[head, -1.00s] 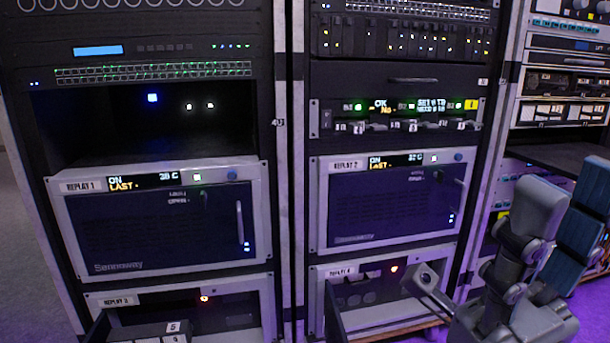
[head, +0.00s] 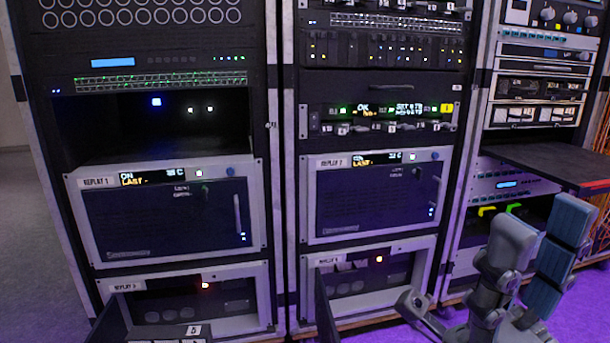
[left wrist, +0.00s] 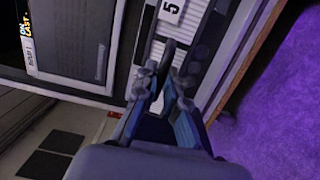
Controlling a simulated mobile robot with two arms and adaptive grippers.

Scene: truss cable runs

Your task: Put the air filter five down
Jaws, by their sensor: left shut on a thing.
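The "5" label also shows at the top of the left wrist view (left wrist: 170,9). My left gripper (left wrist: 170,84) is shut just below this label, its fingers close together. The part between them is mostly hidden. My left gripper is out of the head view.
The Replay 3 unit (head: 240,320) and Replay 4 unit (head: 400,250) stand open low in the racks. Replay 1 (head: 160,215) and Replay 2 (head: 375,205) above are closed. A dark shelf (head: 545,165) juts out at the right. Purple floor (left wrist: 270,110) is clear.

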